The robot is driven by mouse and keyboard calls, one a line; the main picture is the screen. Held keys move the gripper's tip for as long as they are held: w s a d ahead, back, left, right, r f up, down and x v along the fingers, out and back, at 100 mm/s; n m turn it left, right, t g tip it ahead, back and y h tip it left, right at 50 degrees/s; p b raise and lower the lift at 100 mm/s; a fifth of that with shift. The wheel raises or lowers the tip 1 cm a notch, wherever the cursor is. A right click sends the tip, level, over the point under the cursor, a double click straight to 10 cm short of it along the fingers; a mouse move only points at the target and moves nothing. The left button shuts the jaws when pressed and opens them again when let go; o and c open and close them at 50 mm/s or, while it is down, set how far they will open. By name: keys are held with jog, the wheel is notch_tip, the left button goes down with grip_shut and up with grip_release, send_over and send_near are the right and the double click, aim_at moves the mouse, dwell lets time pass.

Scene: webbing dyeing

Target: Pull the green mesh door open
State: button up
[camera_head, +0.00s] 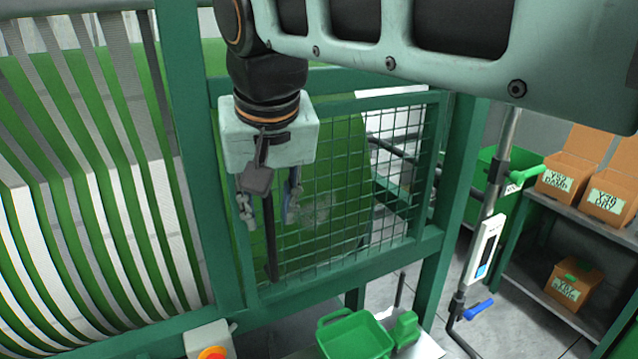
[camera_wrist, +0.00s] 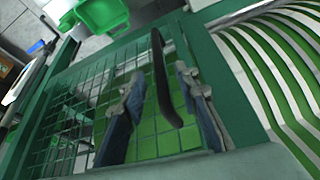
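The green mesh door (camera_head: 398,101) stands in the green machine frame in the head view and looks closed. Its black vertical bar handle (camera_head: 271,240) is near the door's left side. My gripper (camera_head: 267,208) is at the handle, fingers spread to either side of it. In the wrist view the handle (camera_wrist: 164,82) runs between the two open fingers of my gripper (camera_wrist: 160,76), with gaps visible on both sides. I cannot tell whether a finger touches it. The upper part of the handle is partly hidden by my gripper in the head view.
Green and white webbing strips (camera_head: 110,150) run along the left. An emergency-stop box (camera_head: 212,341) and a green bin (camera_head: 354,337) are below the door. A pole with a white panel (camera_head: 484,248) and blue valve lever (camera_head: 478,309) stands right, before a shelf (camera_head: 566,215) with labelled boxes.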

aim_at(270, 223)
jog(key=b+x, duration=0.2)
jog(key=x, duration=0.3)
jog(key=shift+f, duration=0.15)
grip_shut()
